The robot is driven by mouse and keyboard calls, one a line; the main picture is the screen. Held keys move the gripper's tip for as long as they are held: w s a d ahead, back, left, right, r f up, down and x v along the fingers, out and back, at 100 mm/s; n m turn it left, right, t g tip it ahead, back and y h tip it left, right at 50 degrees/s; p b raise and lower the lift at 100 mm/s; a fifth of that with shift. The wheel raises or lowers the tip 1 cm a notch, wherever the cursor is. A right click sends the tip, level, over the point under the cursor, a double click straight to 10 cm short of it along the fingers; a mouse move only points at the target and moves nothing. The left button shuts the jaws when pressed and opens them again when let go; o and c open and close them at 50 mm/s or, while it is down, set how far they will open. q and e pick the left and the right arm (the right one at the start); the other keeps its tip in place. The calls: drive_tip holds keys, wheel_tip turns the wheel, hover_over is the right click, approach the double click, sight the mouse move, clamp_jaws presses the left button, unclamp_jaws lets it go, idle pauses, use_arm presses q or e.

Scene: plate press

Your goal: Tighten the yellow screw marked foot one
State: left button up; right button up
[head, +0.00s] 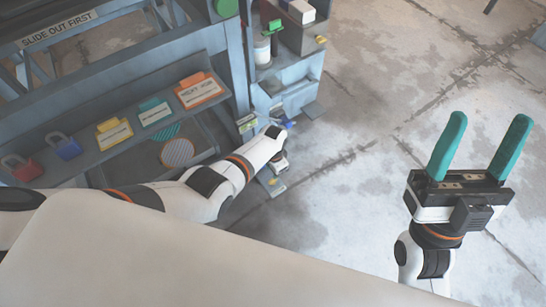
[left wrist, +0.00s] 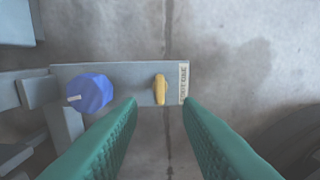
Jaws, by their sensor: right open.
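In the left wrist view, the yellow screw (left wrist: 160,89) stands out from a grey plate (left wrist: 128,72), beside a pale label (left wrist: 184,83) that seems to read foot one. My left gripper (left wrist: 160,103) has its two green fingers apart, with the screw between their tips in the picture. I see no contact, and cannot tell the distance to the screw. In the head view, my left arm reaches the machine's right corner, and its fingers are mostly hidden. My right gripper (head: 487,120) is open and empty, fingers up, over bare floor.
A blue knob (left wrist: 90,92) sits left of the screw on the same plate. In the head view, a sloped shelf (head: 100,155) holds red and blue padlocks and several coloured tags. Grey boxes (head: 290,65) stand behind my left arm. The floor at right is clear.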

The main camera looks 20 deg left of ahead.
use_arm(q)
drive_tip(key=shift+r+p, duration=1.75)
drive_tip(key=shift+r, duration=0.75)
use_arm(e)
drive_tip(key=w+f+g+h, duration=0.3)
drive_tip(key=w+f+g, duration=0.5)
drive_tip(key=f+g, duration=0.2)
drive_tip(key=shift+w+a+f+h, duration=0.15)
drive_tip(key=shift+w+a+h, duration=0.2)
drive_tip(key=shift+w+h, duration=0.05)
